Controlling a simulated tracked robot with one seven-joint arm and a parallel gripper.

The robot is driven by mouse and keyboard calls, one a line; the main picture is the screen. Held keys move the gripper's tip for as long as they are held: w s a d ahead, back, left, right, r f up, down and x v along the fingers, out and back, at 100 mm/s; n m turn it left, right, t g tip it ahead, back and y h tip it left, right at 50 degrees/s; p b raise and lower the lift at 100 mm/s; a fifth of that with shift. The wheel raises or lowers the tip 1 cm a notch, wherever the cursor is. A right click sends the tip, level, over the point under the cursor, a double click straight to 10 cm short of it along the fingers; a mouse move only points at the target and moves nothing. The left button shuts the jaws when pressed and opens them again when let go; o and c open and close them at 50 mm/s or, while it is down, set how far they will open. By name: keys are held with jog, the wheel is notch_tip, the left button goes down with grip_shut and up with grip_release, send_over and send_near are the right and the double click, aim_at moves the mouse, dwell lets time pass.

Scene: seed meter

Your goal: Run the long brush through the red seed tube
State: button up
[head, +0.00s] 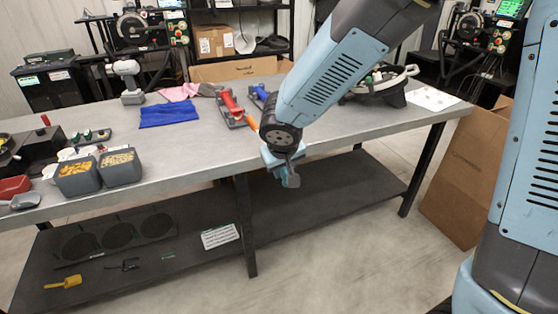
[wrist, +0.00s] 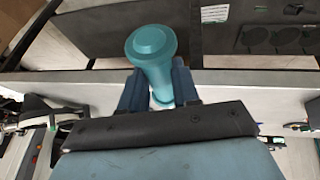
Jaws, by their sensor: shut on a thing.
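The red seed tube (head: 230,103) lies on a dark holder on the bench, left of my forearm in the head view. My gripper (head: 282,166) is over the bench's front edge, to the right of and nearer than the tube. In the wrist view, my gripper (wrist: 158,92) is shut on a teal handle with a round knob (wrist: 152,45), which looks like the long brush's handle. An orange piece (head: 252,122) shows between the tube and my gripper; I cannot tell whether it is part of the brush. The brush's far end is not clear.
A blue tube (head: 260,92) on a similar holder is just right of the red one, partly behind my arm. Grey bins (head: 122,173) stand at the front left. Bench (head: 205,150) between is clear.

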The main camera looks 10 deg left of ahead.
jog(key=shift+w+a+f, duration=0.65)
jog(key=shift+a+f, duration=0.15)
jog(key=shift+f, duration=0.15)
jog(key=w+a+f, duration=0.3)
jog(key=w, duration=0.2)
jog(key=shift+w+a, duration=0.25)
jog(key=shift+w, duration=0.15)
jog(key=shift+r, duration=0.15)
dwell(0.4)
jog(key=w+a, duration=0.3)
jog(key=w, duration=0.2)
dwell(0.9)
jog(key=shift+w, duration=0.1)
jog(key=shift+w+a, duration=1.65)
jog(key=shift+w, duration=1.15)
jog(key=shift+w+a, duration=1.7)
jog(key=shift+w, duration=1.05)
jog(key=shift+w+a, duration=1.65)
jog(key=shift+w, duration=1.15)
